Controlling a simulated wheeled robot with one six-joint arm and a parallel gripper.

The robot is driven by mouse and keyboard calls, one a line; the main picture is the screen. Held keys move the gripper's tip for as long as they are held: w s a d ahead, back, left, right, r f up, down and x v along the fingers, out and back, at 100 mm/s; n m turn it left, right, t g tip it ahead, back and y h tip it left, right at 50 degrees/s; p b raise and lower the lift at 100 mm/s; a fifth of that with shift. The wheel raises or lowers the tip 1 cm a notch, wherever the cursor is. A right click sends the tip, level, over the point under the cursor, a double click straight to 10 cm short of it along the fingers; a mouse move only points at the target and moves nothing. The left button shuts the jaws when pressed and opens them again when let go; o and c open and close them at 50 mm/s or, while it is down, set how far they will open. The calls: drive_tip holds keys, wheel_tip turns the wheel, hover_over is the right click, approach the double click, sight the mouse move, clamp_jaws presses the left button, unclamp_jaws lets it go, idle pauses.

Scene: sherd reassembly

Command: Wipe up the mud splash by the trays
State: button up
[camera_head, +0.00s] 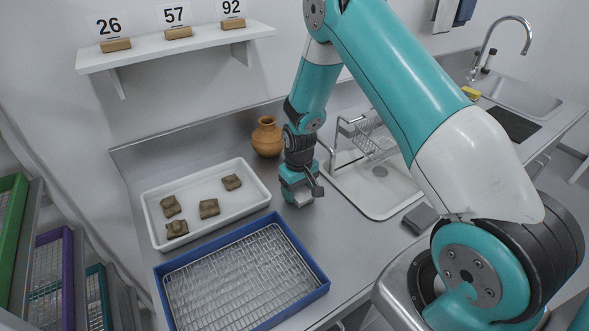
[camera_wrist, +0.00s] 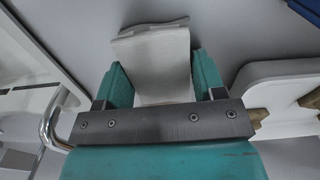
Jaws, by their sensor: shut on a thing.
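My gripper (camera_head: 299,193) points down at the counter, between the white tray and the sink-side drainer. It is shut on a pale cloth (camera_wrist: 162,55), which shows between the teal fingers in the wrist view and as a small whitish patch under the gripper in the head view. The cloth is at or just above the counter; I cannot tell if it touches. No mud splash shows in either view; the gripper and cloth may hide it. The white tray (camera_head: 152,218) holds several brown sherds (camera_head: 209,208). The blue tray (camera_head: 320,283) with a wire rack lies in front of it.
A clay jar (camera_head: 267,138) stands behind the gripper. A dish rack (camera_head: 368,139) and white drainer (camera_head: 391,199) are close on the right. A dark grey block (camera_head: 420,218) lies on the counter farther right. Bare counter (camera_head: 318,237) shows in front of the gripper.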

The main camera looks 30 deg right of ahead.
drive_tip(key=shift+a, duration=0.45)
drive_tip(key=shift+a+r+p, duration=0.1)
drive_tip(key=shift+r+p, duration=0.2)
drive_tip(key=shift+p, duration=0.1)
wheel_tip(320, 180, up, 2)
drive_tip(key=shift+r+p, duration=0.15)
drive_tip(key=shift+p, duration=0.15)
drive_tip(key=shift+s+r, duration=0.1)
drive_tip(key=shift+r, duration=0.15)
drive_tip(key=shift+r+p, duration=1.95)
drive_tip(key=shift+r, duration=0.45)
